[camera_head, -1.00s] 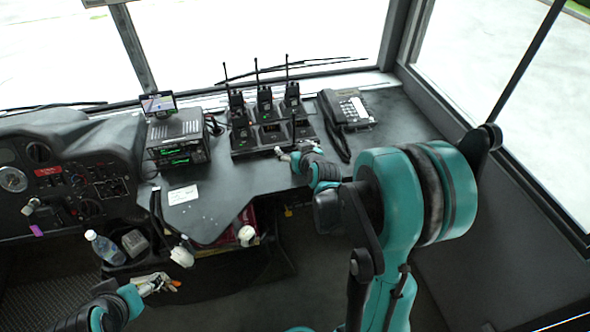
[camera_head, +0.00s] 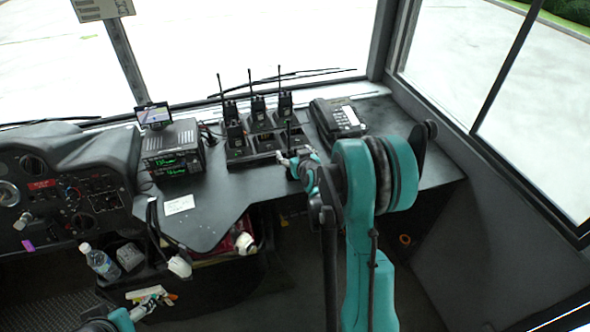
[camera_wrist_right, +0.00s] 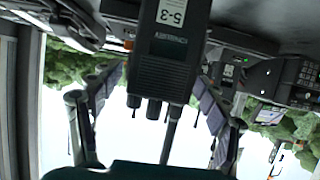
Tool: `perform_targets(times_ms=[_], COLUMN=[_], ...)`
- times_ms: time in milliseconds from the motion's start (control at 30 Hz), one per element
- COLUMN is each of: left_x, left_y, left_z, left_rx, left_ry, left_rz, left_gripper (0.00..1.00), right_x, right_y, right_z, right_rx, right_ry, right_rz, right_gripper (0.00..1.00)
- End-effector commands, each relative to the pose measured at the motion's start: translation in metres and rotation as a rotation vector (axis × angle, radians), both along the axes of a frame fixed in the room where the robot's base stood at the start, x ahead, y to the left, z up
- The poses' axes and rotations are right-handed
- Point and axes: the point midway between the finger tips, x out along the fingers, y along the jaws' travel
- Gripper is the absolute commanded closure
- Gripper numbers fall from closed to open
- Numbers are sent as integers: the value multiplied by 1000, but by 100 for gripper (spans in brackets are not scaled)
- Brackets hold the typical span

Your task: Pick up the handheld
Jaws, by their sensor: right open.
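Several black handheld radios with thin antennas stand in a charging dock (camera_head: 240,164) on the dashboard in the head view. The nearest one on the right (camera_head: 291,138) is partly hidden by my right gripper (camera_head: 290,161). In the right wrist view a black handheld (camera_wrist_right: 170,50) with a "5-3" label appears upside down, its knobs and antenna pointing down the picture. My right gripper (camera_wrist_right: 155,97) is open, with one finger on each side of this handheld and visible gaps between. My left gripper (camera_head: 152,302) is low at the left, away from the radios; its opening is unclear.
A desk phone (camera_head: 338,117) stands right of the dock. A radio unit (camera_head: 173,150) with a small screen (camera_head: 154,114) on top stands to its left. A white card (camera_head: 179,204) lies on the dashboard. A bottle (camera_head: 101,262) is at the lower left. Windows close off the back and right.

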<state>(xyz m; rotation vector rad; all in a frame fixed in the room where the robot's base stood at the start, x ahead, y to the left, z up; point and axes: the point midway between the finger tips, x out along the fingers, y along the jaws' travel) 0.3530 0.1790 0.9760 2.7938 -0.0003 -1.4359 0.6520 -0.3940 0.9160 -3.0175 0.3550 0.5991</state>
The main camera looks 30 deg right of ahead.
Motion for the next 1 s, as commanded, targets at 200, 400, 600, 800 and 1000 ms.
perform_targets(times_ms=[200,400,600,800,1000], left_x=[0,0,0,0,0], left_y=[0,0,0,0,0], left_z=[-10,-9,-9,-9,-10], left_rx=[0,0,0,0,0], left_ry=[0,0,0,0,0], left_rz=[0,0,0,0,0], left_gripper=[26,26,26,26,26], right_x=[22,23,23,23,23], right_y=[-6,-7,-6,-6,-7], right_z=[-11,-10,-10,-10,-9], right_rx=[0,1,0,0,0], right_ry=[0,0,0,0,0], right_rz=[0,0,0,0,0], right_gripper=[24,24,69,91,92])
